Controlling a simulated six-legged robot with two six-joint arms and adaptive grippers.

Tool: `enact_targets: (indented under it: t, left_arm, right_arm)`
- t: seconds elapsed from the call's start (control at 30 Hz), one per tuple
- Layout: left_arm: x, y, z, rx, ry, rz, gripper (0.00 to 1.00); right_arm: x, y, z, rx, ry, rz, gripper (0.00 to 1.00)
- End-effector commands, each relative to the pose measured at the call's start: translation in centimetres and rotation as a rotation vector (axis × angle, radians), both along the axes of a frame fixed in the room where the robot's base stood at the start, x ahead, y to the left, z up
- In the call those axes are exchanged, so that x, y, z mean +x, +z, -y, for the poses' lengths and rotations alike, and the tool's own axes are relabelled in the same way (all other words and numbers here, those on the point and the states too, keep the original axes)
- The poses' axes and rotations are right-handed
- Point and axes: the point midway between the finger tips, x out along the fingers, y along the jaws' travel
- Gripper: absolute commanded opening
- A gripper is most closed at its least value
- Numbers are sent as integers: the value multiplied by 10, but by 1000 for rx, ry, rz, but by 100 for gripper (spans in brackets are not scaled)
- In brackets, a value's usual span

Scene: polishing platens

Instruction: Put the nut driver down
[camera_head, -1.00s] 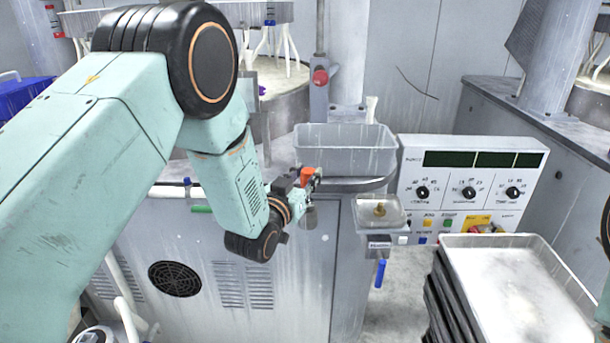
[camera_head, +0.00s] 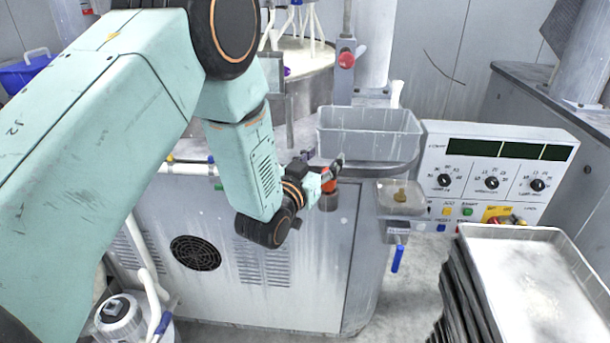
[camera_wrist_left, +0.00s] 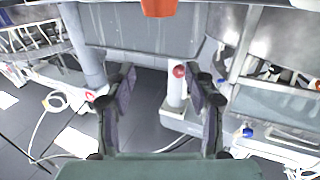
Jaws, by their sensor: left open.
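The nut driver appears to be the orange-handled tool (camera_head: 329,182) at the front of the machine. My left gripper (camera_head: 330,171) is open beside the handle; contact cannot be told. In the wrist view its two dark fingers (camera_wrist_left: 161,75) are spread with nothing between them. My right gripper is not in view.
A grey bin (camera_head: 370,144) sits on the machine ledge behind. A small tray (camera_head: 412,208) holds a brass piece, with a blue handle (camera_head: 397,258) hanging below. The control panel (camera_head: 480,165) and stacked trays (camera_head: 545,278) are at right.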

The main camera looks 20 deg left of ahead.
Motion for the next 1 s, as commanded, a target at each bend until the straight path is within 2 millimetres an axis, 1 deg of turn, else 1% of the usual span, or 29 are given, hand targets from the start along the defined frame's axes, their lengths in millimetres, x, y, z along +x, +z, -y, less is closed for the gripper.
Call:
enact_targets:
  t: [0.03,0.2,0.4,0.5,0.6,0.77,0.83,0.87,0.93,0.97,1.0]
  left_arm:
    - [-10,-1,-2,-1,1,-3,54]
    - [-43,-1,-5,-1,1,-2,54]
    - [-75,-1,-9,-1,0,-1,54]
    - [-85,-1,-10,0,0,1,54]
    - [-90,0,-10,-1,0,1,54]
    - [-92,0,-10,0,0,2,54]
    - [-92,-3,-10,0,0,-7,54]
    - [-93,-7,-11,0,1,-22,54]
    - [-101,-30,-11,4,5,-98,54]
    - [-107,-45,-11,7,7,-150,54]
    - [-118,-70,-12,10,12,-236,54]
  right_arm:
    - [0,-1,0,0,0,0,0]
    - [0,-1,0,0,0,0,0]
    - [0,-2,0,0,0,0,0]
    - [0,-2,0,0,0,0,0]
    - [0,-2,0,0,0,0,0]
    - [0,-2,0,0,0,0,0]
    - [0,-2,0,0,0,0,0]
    - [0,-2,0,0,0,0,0]
    - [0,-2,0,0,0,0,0]
    - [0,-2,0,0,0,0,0]
    - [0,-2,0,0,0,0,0]
